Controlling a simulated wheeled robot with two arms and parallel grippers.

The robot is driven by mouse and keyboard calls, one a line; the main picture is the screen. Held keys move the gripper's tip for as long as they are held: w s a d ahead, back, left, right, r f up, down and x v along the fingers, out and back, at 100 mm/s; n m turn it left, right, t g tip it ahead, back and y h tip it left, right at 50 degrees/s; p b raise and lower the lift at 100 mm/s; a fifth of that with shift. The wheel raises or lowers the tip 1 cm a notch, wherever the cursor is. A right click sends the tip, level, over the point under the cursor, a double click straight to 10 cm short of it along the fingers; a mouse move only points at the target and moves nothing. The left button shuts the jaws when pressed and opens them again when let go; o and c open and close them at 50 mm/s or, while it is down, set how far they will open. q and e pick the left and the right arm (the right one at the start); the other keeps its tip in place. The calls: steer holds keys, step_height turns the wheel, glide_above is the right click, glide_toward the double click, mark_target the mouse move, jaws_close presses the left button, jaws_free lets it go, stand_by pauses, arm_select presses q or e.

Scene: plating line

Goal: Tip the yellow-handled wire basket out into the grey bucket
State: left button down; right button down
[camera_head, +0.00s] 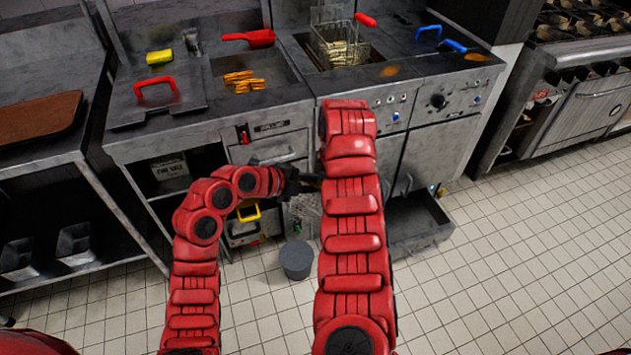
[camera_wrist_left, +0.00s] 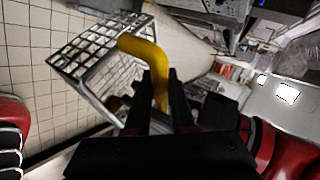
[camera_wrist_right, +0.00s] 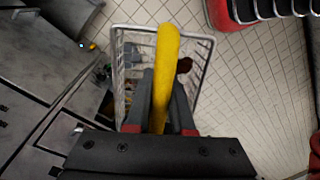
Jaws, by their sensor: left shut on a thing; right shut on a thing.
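The wire basket (camera_head: 303,210) hangs between my two arms in the head view, partly hidden by my right arm. It shows as a silver grid in the left wrist view (camera_wrist_left: 82,50) and right wrist view (camera_wrist_right: 120,75). My left gripper (camera_wrist_left: 160,80) is shut on a yellow handle part (camera_wrist_left: 145,50). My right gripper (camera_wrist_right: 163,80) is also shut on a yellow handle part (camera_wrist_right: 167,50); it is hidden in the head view. The grey bucket (camera_head: 296,259) stands on the floor, just below the basket in the picture. I cannot make out the basket's contents.
An open drawer (camera_head: 420,225) juts out low at right. A yellow-framed item (camera_head: 249,212) sits low by the cabinet. Above are the counter, a red scoop (camera_head: 248,38) and a fryer basket with a red handle (camera_head: 366,19). The tiled floor (camera_head: 500,280) is free at right.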

steer(key=shift+s+a+f, duration=0.15)
steer(key=shift+s, duration=0.05)
steer(key=c, duration=0.7)
jaws_free()
